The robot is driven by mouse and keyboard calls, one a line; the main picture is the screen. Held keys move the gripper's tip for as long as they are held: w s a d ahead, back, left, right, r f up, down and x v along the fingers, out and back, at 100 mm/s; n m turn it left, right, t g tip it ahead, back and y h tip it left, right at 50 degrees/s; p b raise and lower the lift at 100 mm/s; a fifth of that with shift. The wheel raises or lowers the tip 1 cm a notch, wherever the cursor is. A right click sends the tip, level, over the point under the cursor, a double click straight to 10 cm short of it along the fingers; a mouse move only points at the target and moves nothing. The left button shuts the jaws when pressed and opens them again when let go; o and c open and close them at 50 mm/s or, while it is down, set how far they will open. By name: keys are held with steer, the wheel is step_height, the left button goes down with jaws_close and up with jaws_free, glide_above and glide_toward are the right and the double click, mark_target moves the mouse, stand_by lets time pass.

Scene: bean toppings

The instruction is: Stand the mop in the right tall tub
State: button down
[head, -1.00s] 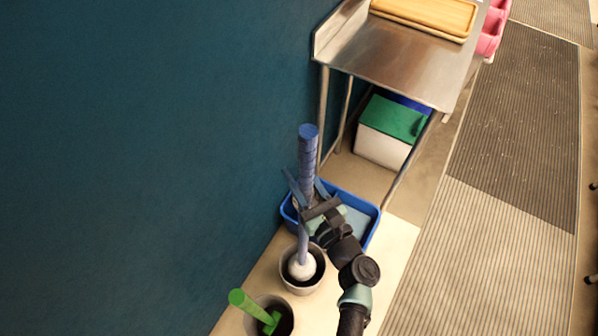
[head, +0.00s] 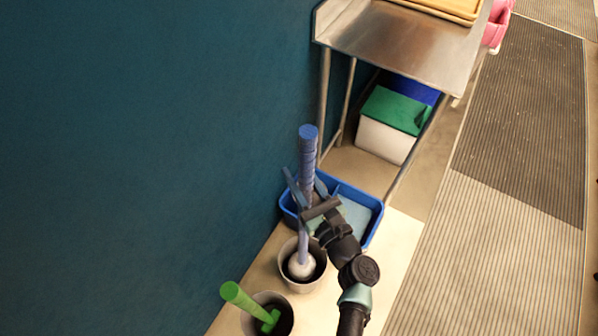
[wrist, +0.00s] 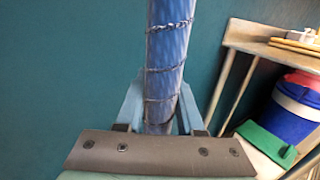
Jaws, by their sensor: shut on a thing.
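The mop has a long blue banded handle (head: 308,150) and a pale head (head: 301,266). It stands nearly upright, its head inside the rim of the right tall grey tub (head: 321,277). I cannot tell whether the head touches the tub's bottom. My gripper (head: 307,190) is shut on the handle, about midway up, above the tub. In the wrist view the handle (wrist: 168,60) rises between my two blue-grey fingers (wrist: 160,112). The tub does not show there.
A second grey tub (head: 288,324) at lower left holds a green-handled tool (head: 240,298). A blue tray (head: 372,236) lies just behind the mop. A dark teal wall (head: 140,150) is close on the left. A steel table (head: 400,45) stands beyond, with a green-lidded bin (head: 396,110) below.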

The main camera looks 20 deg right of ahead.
steer(key=shift+r, duration=0.1)
steer(key=shift+c, duration=2.2)
jaws_free()
steer(key=shift+s, duration=0.1)
steer(key=v, duration=1.2)
steer(key=shift+s, duration=0.4)
steer(key=shift+d, duration=0.1)
